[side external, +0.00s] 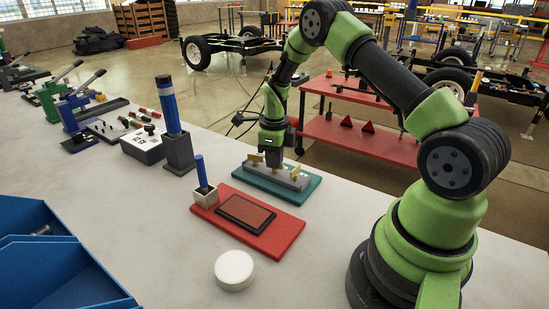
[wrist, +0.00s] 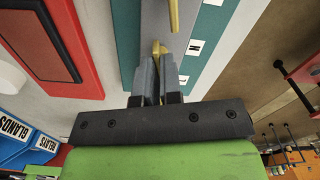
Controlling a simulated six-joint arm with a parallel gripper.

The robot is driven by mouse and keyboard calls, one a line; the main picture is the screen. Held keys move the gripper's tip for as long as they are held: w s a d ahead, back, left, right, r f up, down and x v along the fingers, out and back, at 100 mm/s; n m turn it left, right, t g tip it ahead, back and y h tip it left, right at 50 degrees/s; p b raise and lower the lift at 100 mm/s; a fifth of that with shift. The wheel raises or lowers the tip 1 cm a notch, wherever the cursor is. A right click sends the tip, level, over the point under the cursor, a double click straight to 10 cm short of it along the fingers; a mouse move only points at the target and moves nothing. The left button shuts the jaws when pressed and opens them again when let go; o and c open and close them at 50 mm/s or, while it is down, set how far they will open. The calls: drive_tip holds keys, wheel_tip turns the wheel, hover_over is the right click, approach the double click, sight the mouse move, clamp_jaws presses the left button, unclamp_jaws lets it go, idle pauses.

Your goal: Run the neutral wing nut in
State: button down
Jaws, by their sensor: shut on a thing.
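A teal base (side external: 312,190) on the white bench carries a long grey block (side external: 291,182) with brass wing nuts along it. One brass wing nut (side external: 256,158) shows left of my gripper (side external: 273,166), and another (side external: 296,173) shows to the right. In the wrist view my gripper (wrist: 159,72) points down at the grey block, its fingers close together on a brass wing nut (wrist: 158,48). Most of that nut is hidden by the fingers. Another brass piece (wrist: 174,15) stands farther along the block. White labels, one reading N (wrist: 194,47), lie on the teal base beside the block.
A red board (side external: 280,238) with a dark-framed panel and a grey cup (side external: 205,197) holding a blue rod lies in front. A white round puck (side external: 234,269) and blue bins (side external: 75,280) are nearer. A dark holder (side external: 179,153) with a tall blue cylinder stands left.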

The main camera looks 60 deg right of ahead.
drive_tip(key=shift+r, duration=0.1)
idle(0.3)
drive_tip(key=c, duration=1.3)
unclamp_jaws()
wheel_tip(320, 180, up, 10)
drive_tip(key=shift+f, duration=0.1)
